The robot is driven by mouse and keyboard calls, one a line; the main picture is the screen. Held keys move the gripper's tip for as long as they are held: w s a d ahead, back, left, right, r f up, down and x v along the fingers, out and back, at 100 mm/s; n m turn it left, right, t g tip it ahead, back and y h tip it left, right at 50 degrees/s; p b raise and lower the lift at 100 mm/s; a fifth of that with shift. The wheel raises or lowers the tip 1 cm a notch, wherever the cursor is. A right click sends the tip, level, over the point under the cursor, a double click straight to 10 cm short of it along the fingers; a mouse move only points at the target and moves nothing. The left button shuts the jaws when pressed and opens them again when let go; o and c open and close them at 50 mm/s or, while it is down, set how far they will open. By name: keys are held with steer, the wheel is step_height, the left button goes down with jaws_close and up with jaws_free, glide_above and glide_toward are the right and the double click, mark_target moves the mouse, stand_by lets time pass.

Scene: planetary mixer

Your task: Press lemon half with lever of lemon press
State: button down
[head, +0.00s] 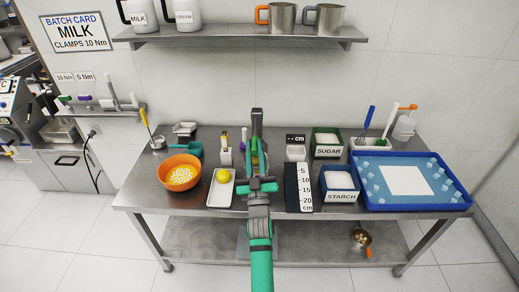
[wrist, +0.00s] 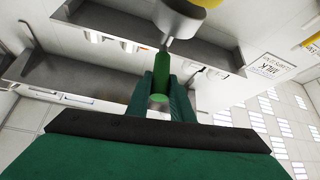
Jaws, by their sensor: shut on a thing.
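The lemon press shows in the head view as a grey upright (head: 257,122) behind my gripper, with its lower part hidden by my arm. My gripper (head: 257,165) is at the press. In the wrist view my gripper (wrist: 161,95) is shut on the green handle of the press lever (wrist: 163,62), which lies between its two fingers. A grey metal part of the press (wrist: 180,18) is just beyond the handle, with something yellow at the top edge. I cannot tell whether a lemon half is in the press. A yellow lemon (head: 222,176) lies on a white tray (head: 214,202).
An orange bowl (head: 180,183) stands left of the tray. Right of my arm are a dark centimetre scale (head: 291,187), a blue starch bin (head: 340,196), a green sugar bin (head: 327,139) and a blue tray (head: 420,207). A shelf (head: 240,35) with jugs hangs above.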

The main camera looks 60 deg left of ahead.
steer(key=shift+f, duration=0.25)
steer(key=c, duration=1.6)
jaws_free()
steer(key=shift+r, duration=0.1)
steer(key=shift+o, duration=0.2)
steer(key=shift+s+d+f, duration=0.15)
steer(key=shift+d+f, duration=0.25)
steer(key=shift+d, duration=0.15)
steer(key=v, duration=0.9)
steer(key=shift+s+d, duration=0.15)
steer(key=shift+s, duration=0.05)
steer(key=shift+f, duration=0.15)
steer(key=shift+d, duration=0.1)
